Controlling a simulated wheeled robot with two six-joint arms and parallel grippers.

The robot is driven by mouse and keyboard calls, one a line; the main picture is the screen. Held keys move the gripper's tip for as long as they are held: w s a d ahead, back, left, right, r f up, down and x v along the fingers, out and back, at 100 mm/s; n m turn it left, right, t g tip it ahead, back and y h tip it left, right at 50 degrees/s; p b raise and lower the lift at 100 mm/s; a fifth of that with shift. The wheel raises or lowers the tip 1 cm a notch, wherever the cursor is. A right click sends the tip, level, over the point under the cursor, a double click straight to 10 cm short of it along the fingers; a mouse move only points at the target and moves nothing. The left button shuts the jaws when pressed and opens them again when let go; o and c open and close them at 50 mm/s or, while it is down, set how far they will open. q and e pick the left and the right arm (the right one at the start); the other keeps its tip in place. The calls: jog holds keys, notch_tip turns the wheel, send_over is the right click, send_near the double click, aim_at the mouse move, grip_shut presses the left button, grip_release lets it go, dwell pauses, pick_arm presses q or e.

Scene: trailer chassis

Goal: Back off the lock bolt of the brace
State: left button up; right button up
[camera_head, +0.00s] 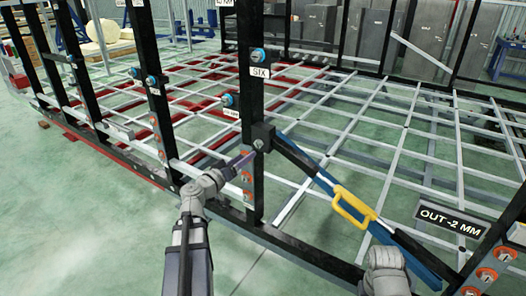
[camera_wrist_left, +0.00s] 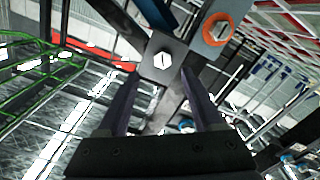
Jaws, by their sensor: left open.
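The brace (camera_head: 318,172) is a blue and black bar with a yellow handle (camera_head: 352,206), running down to the right from a dark bracket (camera_head: 263,133) on the black post. The lock bolt (camera_head: 258,143) is a small pale head on that bracket. In the left wrist view the bolt (camera_wrist_left: 162,60) shows a light hexagonal face on a grey plate. My left gripper (camera_head: 245,160) is just below and left of the bolt. In the left wrist view my left gripper (camera_wrist_left: 160,76) is open, its fingers to either side of the bolt, with nothing between them.
The black post (camera_head: 252,90) carries a "SIX" label and orange-ringed fittings (camera_wrist_left: 218,29) close to the bolt. An "OUT -2 MM" sign (camera_head: 447,220) stands at right. My right arm (camera_head: 385,270) shows at the lower right. The green floor (camera_head: 90,220) at left is clear.

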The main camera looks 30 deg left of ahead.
aim_at(257, 145)
pick_arm(q)
jog(key=shift+w+r, duration=0.1)
jog(key=shift+w, duration=3.75)
grip_shut()
